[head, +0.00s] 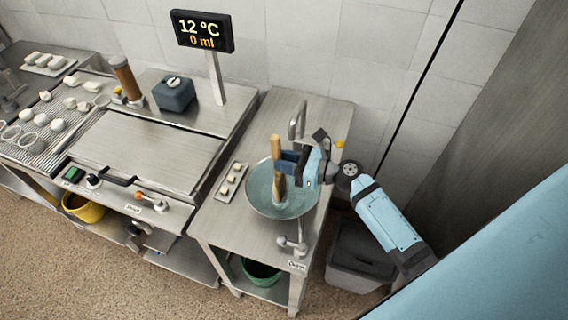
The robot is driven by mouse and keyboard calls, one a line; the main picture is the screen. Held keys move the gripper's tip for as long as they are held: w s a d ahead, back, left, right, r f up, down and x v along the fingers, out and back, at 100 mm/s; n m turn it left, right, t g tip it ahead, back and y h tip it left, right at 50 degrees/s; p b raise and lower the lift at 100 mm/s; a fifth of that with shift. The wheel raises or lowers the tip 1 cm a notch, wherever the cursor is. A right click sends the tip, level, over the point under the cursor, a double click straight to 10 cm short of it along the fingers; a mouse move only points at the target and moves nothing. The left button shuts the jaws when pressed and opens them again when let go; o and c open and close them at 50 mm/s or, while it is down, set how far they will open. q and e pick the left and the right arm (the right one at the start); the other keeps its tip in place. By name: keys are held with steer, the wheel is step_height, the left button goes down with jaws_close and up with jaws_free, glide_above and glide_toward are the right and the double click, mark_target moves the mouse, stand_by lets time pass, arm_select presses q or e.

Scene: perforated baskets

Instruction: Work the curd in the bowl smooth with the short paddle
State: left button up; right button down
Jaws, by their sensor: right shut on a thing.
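The bowl (263,203) is a round, grey-blue basin set in the steel side table (227,219). The short paddle (277,156) is wooden and stands nearly upright, its lower end down inside the bowl. My right gripper (284,164) comes in from the right and is shut on the paddle's upper part. The contents of the bowl look pale grey-blue; I cannot make out the curd clearly. My left gripper is not in the head view.
A small tray with white pieces (231,182) lies left of the bowl. A faucet (299,122) stands behind it and a tap (291,243) is in front. A display (202,31) reads 12 °C and 0 ml. A grey bin (358,262) stands right of the table.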

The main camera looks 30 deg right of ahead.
steer(key=shift+s+a+f, duration=0.1)
steer(key=shift+s+a, duration=0.55)
steer(key=shift+w, duration=0.1)
steer(key=shift+w+d+f, duration=0.2)
steer(key=shift+w+d, duration=0.25)
steer(key=shift+d, duration=0.25)
steer(key=shift+s+a+r, duration=0.1)
steer(key=shift+s+a, duration=0.45)
steer(key=shift+a, duration=0.05)
